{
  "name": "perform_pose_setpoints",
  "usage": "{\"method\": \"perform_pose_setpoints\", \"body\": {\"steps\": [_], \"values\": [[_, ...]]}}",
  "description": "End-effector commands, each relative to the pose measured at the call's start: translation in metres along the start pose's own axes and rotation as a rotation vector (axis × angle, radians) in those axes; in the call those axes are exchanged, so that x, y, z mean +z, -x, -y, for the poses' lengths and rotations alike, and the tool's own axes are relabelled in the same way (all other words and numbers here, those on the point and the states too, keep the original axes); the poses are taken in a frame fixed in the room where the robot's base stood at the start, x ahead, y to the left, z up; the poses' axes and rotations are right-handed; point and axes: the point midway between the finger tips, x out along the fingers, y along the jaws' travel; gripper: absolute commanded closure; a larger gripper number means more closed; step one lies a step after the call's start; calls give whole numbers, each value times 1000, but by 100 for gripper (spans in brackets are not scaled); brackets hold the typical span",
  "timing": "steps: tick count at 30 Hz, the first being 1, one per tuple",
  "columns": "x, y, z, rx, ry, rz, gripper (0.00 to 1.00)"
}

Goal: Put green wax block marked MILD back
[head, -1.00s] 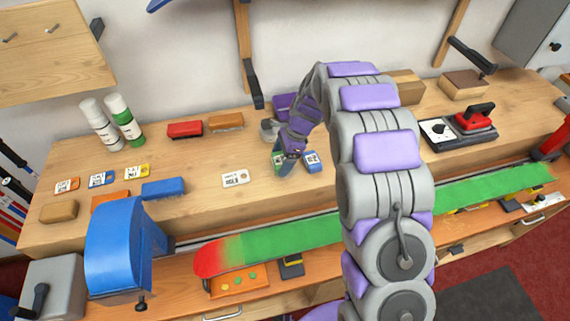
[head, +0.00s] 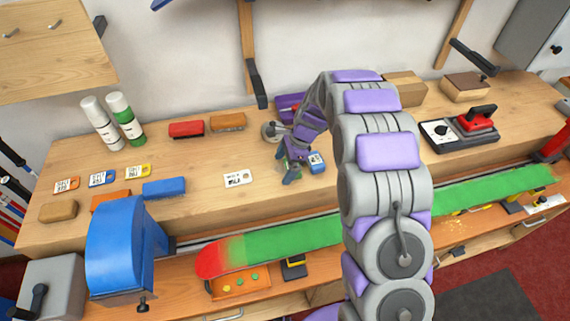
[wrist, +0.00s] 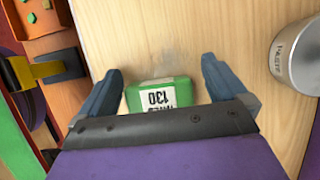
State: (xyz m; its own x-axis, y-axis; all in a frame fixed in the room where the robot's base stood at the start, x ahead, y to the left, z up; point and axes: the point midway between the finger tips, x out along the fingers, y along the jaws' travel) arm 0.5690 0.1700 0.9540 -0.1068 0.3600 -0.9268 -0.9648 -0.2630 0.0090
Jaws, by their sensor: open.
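The green wax block (wrist: 158,93) lies on the wooden bench in the wrist view, its white label upside down, with 130 readable and the word above it unclear. My gripper (wrist: 161,68) is open, one blue-grey finger on each side of the block, with small gaps to it. In the head view my gripper (head: 290,174) is low over the middle of the bench and mostly hides the green block. A white card (head: 238,180), seemingly reading MILD, lies bare on the bench to the left of it.
A blue labelled block (head: 316,162) sits close right of my gripper. A metal tin (wrist: 298,58) stands nearby. Orange (head: 66,185), blue (head: 101,178) and yellow (head: 138,171) cards lie at left. A green-and-red ski (head: 285,238) runs along the front. Bench around the white card is clear.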

Motion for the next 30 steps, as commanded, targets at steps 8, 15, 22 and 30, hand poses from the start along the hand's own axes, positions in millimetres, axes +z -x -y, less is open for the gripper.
{"method": "perform_pose_setpoints", "body": {"steps": [8,15,22,30], "values": [[-4,0,-1,1,-4,-2,0],[1,18,-1,0,-4,-4,0],[1,62,0,-4,-3,-5,0],[-1,113,-1,-1,-3,-2,0]]}}
